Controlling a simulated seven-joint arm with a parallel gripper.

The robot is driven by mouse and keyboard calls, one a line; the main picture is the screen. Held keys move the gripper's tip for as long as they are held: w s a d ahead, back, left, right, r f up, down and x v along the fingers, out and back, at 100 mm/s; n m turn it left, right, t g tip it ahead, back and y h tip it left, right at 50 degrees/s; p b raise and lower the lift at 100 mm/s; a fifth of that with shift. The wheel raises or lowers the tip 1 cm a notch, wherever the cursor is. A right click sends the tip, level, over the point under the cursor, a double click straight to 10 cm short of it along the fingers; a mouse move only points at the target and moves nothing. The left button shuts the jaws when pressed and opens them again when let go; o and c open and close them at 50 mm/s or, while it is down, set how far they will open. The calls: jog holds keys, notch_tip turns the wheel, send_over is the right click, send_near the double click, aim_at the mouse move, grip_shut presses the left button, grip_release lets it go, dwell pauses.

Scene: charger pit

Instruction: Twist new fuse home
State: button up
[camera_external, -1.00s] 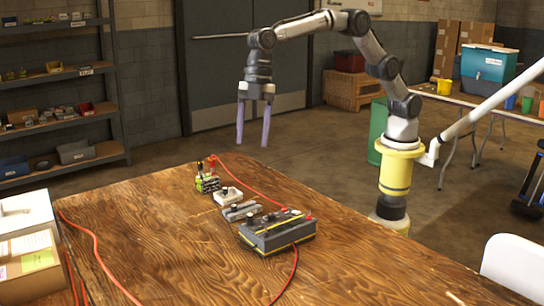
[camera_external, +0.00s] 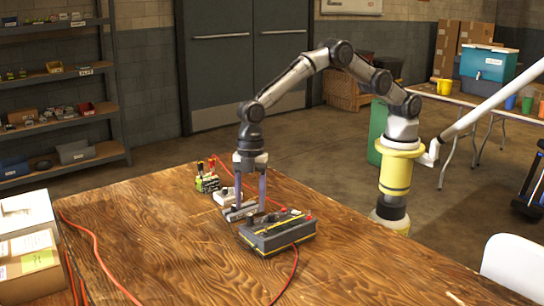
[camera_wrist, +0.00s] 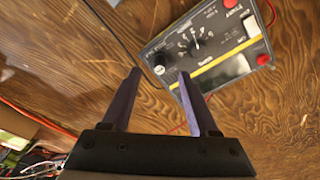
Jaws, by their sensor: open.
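My gripper (camera_external: 250,205) points straight down over the wooden table, its two purple fingers spread apart. The fingertips are low, beside the grey fuse-holder-like block (camera_external: 236,214) and the near charger box. I cannot pick out a separate fuse; the fingers partly cover the grey block.
A white block (camera_external: 224,196) and a green-black block (camera_external: 207,183) with red leads stand behind the grey block. Red cables run over the table (camera_external: 160,250). Cartons (camera_external: 28,240) stand at the left edge. The front middle of the table is clear.

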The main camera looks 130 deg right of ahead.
aim_at(250, 215)
jog(key=shift+w+a+f, duration=0.1)
jog(key=shift+f, duration=0.65)
jog(key=shift+w+a+f, duration=0.1)
jog(key=shift+f, duration=0.65)
grip_shut()
jog(key=shift+m, duration=1.2)
jog(key=shift+m+h, duration=0.3)
jog(key=shift+m, duration=0.8)
jog(key=shift+m, duration=1.2)
